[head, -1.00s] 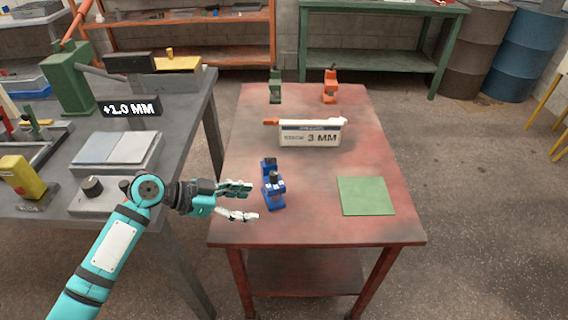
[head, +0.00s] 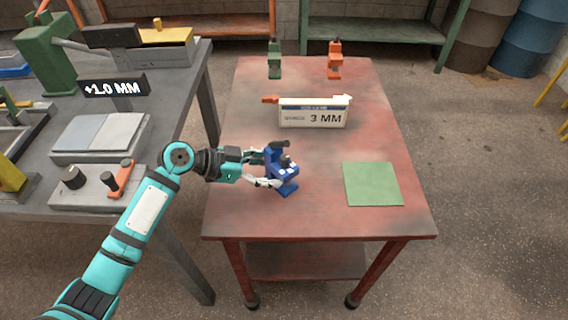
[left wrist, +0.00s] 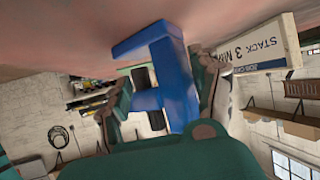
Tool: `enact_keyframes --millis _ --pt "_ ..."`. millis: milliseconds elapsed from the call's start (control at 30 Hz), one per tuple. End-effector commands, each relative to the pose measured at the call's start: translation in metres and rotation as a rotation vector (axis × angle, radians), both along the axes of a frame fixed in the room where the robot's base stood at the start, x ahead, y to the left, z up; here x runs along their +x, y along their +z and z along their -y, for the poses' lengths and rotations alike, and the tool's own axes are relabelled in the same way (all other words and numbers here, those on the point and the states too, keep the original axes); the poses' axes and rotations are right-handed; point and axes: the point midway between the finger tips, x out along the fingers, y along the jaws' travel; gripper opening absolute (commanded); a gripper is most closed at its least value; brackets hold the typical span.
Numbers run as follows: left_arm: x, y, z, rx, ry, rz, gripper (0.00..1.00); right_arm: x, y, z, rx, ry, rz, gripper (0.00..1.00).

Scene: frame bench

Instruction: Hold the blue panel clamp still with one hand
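The blue panel clamp (head: 282,170) stands on the red table, left of the green mat. My left gripper (head: 262,168) reaches it from the left, one finger on its far side and one on its near side. In the left wrist view the blue clamp (left wrist: 178,85) fills the space between the fingers of my left gripper (left wrist: 160,95). The fingers lie close against both its sides and look shut on it; the contact points are partly hidden. My right gripper is not in view.
The red table (head: 325,215) also holds a "3 MM" sign (head: 313,113), a green clamp (head: 274,60), an orange clamp (head: 335,60) and a flat green mat (head: 372,184). A grey bench (head: 185,130) with a "+1.0 MM" display (head: 113,88) stands at left.

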Motion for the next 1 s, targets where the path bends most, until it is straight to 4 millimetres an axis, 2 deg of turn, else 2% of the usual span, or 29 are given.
enact_keyframes --millis 33,300,700,1000 --pt "0.002 -0.008 0.007 -0.001 -0.003 0.000 0.63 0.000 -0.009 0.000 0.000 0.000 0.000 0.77" --pt "0.008 -0.018 0.028 0.000 -0.002 -0.001 0.63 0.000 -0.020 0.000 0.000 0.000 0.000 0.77" --pt "0.009 -0.018 0.032 0.000 -0.001 0.000 0.63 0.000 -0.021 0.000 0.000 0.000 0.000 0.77" --pt "0.009 -0.018 0.032 0.000 -0.001 0.000 0.24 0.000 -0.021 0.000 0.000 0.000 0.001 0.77"
